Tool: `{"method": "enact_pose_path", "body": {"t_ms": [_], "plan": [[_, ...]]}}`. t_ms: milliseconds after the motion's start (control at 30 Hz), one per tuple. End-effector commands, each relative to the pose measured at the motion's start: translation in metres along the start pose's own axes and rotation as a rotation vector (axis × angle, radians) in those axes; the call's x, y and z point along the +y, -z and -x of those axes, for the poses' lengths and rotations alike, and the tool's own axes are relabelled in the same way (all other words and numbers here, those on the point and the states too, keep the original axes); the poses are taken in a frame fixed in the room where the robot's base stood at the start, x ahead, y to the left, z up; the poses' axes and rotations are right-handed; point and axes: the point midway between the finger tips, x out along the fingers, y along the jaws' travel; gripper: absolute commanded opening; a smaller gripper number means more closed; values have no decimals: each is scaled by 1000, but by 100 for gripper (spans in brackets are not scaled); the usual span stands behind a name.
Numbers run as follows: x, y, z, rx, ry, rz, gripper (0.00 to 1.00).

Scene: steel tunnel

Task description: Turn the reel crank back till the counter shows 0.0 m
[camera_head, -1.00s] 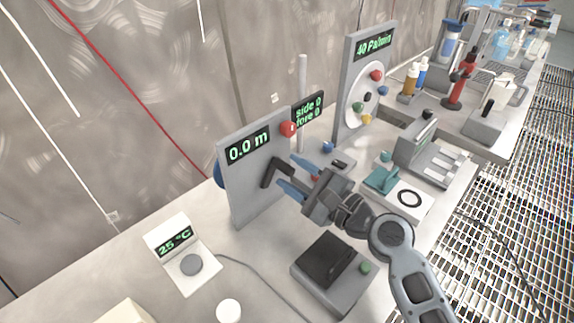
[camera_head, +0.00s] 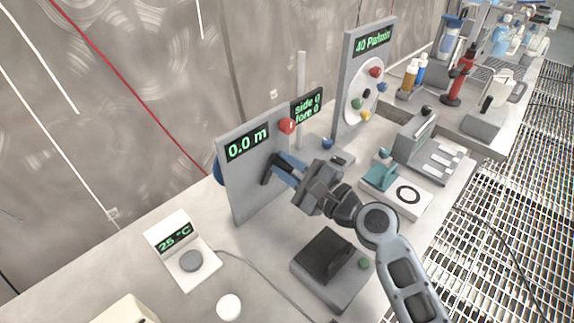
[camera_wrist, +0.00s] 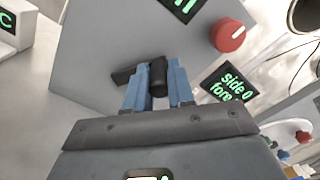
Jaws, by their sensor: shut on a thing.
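The reel's upright grey panel (camera_head: 240,190) stands on the bench, and its counter (camera_head: 247,144) reads 0.0 m in green. The black crank (camera_head: 267,169) is on the panel's face; its arm (camera_wrist: 124,75) and grip (camera_wrist: 158,76) show in the wrist view. My gripper (camera_head: 281,166) has its blue fingers shut on the crank's grip, one on each side in the wrist view (camera_wrist: 159,82). A red knob (camera_head: 287,125) sits at the panel's upper right edge. The reel behind the panel is mostly hidden.
A 25 °C unit (camera_head: 182,250) stands at the left front. A dark-topped box (camera_head: 330,262) lies below my arm. A "side 0 / fore 0" display (camera_head: 307,107) and the 40 Pa/min panel (camera_head: 352,105) stand behind.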

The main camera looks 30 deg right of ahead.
Motion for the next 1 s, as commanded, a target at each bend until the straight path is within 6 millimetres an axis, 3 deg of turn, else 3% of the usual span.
{"method": "enact_pose_path", "body": {"t_ms": [433, 1000], "plan": [[2, -3, 0, 0, -2, 61, 0], [11, -21, 0, 1, -4, 429, 0]]}}
